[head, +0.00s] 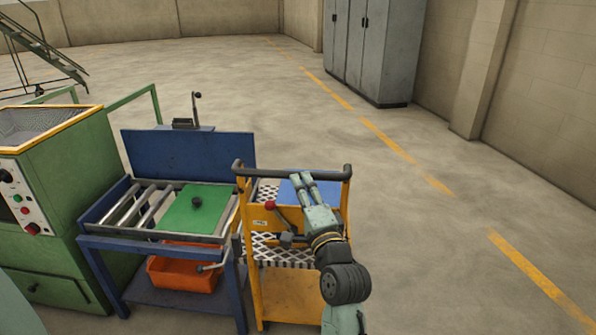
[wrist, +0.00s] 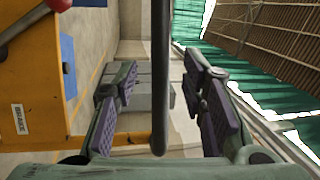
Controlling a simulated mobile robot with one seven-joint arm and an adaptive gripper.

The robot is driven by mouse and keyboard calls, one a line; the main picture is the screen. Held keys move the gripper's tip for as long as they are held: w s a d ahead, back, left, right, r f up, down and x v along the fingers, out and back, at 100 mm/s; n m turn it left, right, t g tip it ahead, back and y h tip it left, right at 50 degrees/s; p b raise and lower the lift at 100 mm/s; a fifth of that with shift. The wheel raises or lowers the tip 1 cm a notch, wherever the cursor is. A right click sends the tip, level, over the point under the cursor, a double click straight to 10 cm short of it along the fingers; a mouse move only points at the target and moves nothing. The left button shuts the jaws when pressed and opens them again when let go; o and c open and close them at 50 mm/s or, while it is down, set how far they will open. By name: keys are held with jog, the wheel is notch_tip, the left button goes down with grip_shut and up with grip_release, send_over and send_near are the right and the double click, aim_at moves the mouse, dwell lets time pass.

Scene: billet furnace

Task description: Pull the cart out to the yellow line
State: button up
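The cart (head: 285,292) is yellow-orange, with a mesh shelf and a dark handle bar (head: 292,171) along its top. It stands right beside the blue table. My gripper (head: 302,180) reaches over the cart's top at the handle. In the wrist view, the dark handle bar (wrist: 160,60) runs between my two fingers, with gaps on both sides, so the gripper is open around it. A red-knobbed lever (head: 271,205) sits on the cart near a label that reads BRAKE (wrist: 18,121) in the wrist view. The dashed yellow line (head: 530,267) lies on the floor to the right, apart from the cart.
The blue table (head: 110,243) carries rollers and a green plate (head: 195,211), with an orange bin (head: 185,272) underneath. A green machine (head: 50,215) stands at far left. Grey cabinets (head: 372,60) stand at the back. The floor right of the cart is clear.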

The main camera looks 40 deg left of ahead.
jog(key=p+x, duration=0.1)
jog(key=x, duration=0.4)
jog(key=shift+w+a+r, duration=0.1)
jog(key=shift+w+a, duration=0.05)
jog(key=shift+a, duration=0.1)
jog(key=shift+c, duration=0.4)
grip_shut()
